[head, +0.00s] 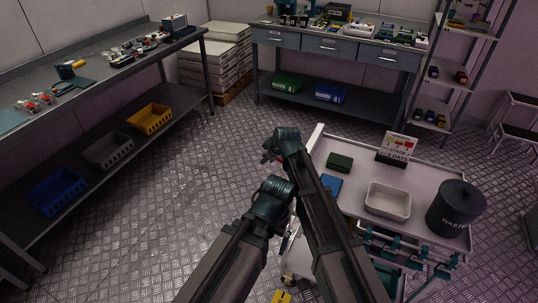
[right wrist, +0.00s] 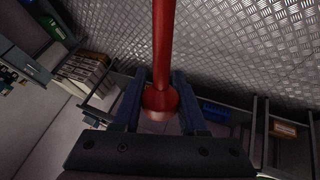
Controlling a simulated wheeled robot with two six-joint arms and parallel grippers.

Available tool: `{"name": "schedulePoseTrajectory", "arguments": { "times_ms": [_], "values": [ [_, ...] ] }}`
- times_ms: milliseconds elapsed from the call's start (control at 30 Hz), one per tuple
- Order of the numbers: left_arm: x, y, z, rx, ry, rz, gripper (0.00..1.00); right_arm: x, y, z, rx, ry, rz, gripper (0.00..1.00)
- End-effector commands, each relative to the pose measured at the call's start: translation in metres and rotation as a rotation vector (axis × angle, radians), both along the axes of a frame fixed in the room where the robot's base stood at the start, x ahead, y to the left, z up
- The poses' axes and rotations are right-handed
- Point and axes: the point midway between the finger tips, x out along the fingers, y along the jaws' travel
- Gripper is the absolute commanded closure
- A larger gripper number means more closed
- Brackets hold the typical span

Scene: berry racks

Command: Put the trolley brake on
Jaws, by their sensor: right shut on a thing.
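The white trolley (head: 440,160) stands at the right in the head view. Its near left part is hidden behind my arm links. In the right wrist view my right gripper (right wrist: 160,88) has its two dark fingers on either side of a red rod (right wrist: 163,45) with a flared end. It is shut on this red rod. The rod's far end runs out of the picture at the top. In the head view a small bit of red shows by the arm end, left of the trolley. Whether the rod is the brake lever cannot be told. My left gripper is not seen.
The trolley top holds a white tray (head: 388,215), a black waste bin (head: 456,207), a sign (head: 397,148), a green box (head: 339,162) and a blue item (head: 331,185). Workbenches stand left and behind, shelves (head: 450,88) at back right. The metal floor (head: 165,200) left of the trolley is clear.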

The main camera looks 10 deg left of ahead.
Motion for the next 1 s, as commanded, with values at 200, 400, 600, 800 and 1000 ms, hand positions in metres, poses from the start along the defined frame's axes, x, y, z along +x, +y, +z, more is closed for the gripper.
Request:
{"name": "schedulePoseTrajectory", "arguments": {
  "times_ms": [200,400,600,800,1000],
  "values": [
    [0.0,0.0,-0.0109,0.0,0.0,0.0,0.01,-0.0029,-0.0021,-0.0117,-0.003,0.006,-0.001,1.0],
    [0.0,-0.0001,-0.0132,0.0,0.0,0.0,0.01,-0.0033,-0.0029,-0.0141,-0.003,0.006,-0.001,1.0],
    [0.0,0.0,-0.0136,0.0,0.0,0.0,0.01,-0.0036,-0.0035,-0.0146,-0.004,0.006,-0.002,1.0],
    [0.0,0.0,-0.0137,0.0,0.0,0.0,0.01,-0.0037,-0.0039,-0.0146,-0.004,0.006,-0.002,1.0],
    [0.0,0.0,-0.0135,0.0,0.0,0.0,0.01,-0.0028,-0.0029,-0.0141,-0.003,0.004,-0.001,0.28]
  ]
}}
